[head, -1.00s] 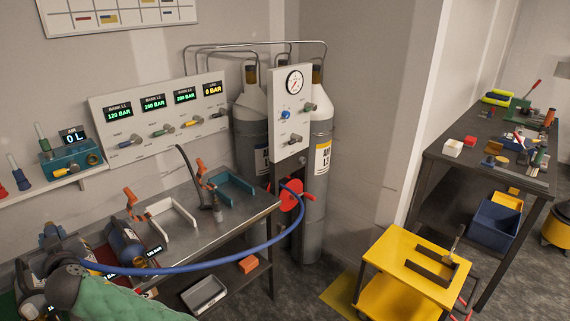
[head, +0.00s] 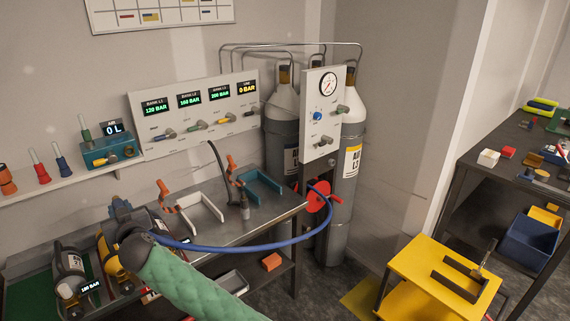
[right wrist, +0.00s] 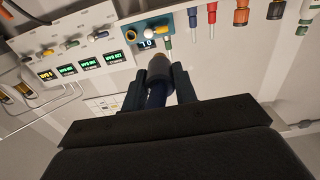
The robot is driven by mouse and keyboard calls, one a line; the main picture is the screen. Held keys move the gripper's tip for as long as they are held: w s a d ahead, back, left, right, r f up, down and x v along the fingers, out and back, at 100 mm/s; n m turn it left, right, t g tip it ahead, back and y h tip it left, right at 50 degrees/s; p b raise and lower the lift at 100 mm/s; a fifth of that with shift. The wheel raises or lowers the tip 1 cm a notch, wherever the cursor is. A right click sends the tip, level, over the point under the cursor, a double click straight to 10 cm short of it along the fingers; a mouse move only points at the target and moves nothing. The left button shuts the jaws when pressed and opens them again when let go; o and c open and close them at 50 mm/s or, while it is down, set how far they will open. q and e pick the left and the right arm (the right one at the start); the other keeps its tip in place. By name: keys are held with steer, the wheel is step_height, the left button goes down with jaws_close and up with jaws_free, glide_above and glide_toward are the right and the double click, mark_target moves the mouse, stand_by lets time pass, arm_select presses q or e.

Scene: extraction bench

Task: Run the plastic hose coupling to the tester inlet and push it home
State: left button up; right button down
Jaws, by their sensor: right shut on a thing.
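The tester is a teal box (head: 108,150) with a small display reading 0 L, on the wall shelf at left in the head view. It also shows in the right wrist view (right wrist: 147,28), beyond the fingertips; I cannot clearly make out its inlet. My right gripper (right wrist: 158,82) is shut on the hose coupling (right wrist: 159,66), a grey-tan piece with dark blue hose between the fingers. In the head view the right gripper (head: 122,212) is below the tester, apart from it, and the coupling is not clear there. The blue hose (head: 250,247) loops right to the red reel (head: 318,205). My left gripper is out of view.
Small cylinders (head: 70,265) lie on the bench's left end, near my right arm. A black hose with a metal end (head: 245,208) stands on the bench between two brackets. The gauge panel (head: 195,110) is right of the tester. Coloured fittings (head: 62,162) stand on the shelf left of it.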

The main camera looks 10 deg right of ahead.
steer(key=shift+w+d, duration=0.25)
steer(key=shift+d, duration=0.15)
steer(key=w+d+p, duration=0.1)
steer(key=w+d, duration=0.4)
steer(key=d, duration=0.2)
steer(key=shift+w+d+r+p, duration=0.3)
steer(key=shift+d+r+p, duration=0.1)
stand_by(0.4)
stand_by(0.4)
